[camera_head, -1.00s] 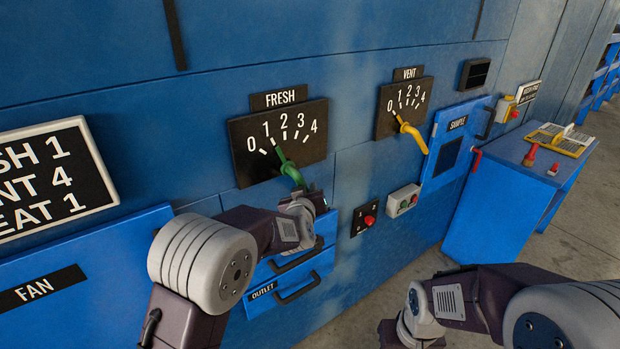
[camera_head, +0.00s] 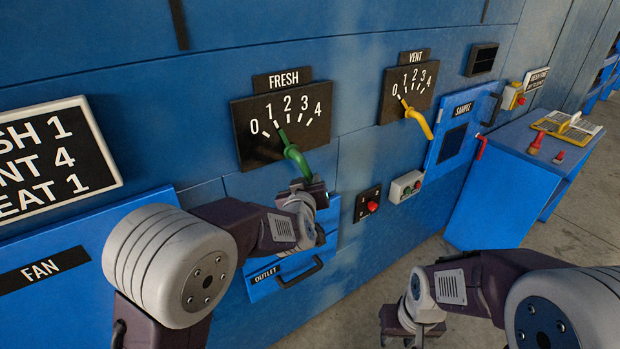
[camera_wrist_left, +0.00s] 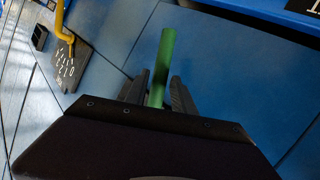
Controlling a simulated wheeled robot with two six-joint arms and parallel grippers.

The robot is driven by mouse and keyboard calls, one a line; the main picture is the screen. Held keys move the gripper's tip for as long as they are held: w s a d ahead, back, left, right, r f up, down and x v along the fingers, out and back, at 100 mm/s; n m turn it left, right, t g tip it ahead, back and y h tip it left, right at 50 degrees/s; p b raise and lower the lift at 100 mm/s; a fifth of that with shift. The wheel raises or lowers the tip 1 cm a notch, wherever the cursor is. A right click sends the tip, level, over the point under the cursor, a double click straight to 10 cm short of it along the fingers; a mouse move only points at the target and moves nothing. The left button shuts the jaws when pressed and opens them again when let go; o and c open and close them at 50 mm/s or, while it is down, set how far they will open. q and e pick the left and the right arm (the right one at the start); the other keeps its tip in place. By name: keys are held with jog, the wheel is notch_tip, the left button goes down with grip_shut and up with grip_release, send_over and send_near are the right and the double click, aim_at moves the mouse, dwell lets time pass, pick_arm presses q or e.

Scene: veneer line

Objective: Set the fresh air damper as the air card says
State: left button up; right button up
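The air card (camera_head: 50,158) at the left, cut off by the picture edge, reads "SH 1", "NT 4" and "EAT 1". The FRESH dial (camera_head: 253,150) has a green lever (camera_head: 294,155) whose pointer end lies at about the 1 mark. Its handle hangs down and right to my left gripper (camera_head: 308,184). In the left wrist view the green lever (camera_wrist_left: 163,65) stands between the two fingers (camera_wrist_left: 160,90), with narrow gaps beside it; the fingers look open around it. My right gripper (camera_head: 400,322) is low, away from the panel, its fingers unclear.
The VENT dial (camera_head: 392,108) with a yellow lever (camera_head: 418,122) is to the right, near 0. The OUTLET drawer (camera_head: 262,290) is below my left gripper.

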aim_at(309, 180)
pick_arm(q)
jog(key=shift+v, duration=1.55)
jog(key=shift+f, duration=0.1)
jog(key=s+a+f+m+g+p, duration=0.1)
jog(key=s+a+f+m+g, duration=0.1)
jog(key=s+a+f+g, duration=0.85)
jog(key=s+a+f, duration=0.1)
jog(key=s, duration=0.5)
jog(key=s+a+f+g+y+p, duration=0.1)
jog(key=s+a+f+g, duration=0.2)
jog(key=s+f, duration=0.3)
jog(key=s, duration=0.4)
jog(key=shift+s+a+m, duration=0.3)
jog(key=shift+a, duration=0.05)
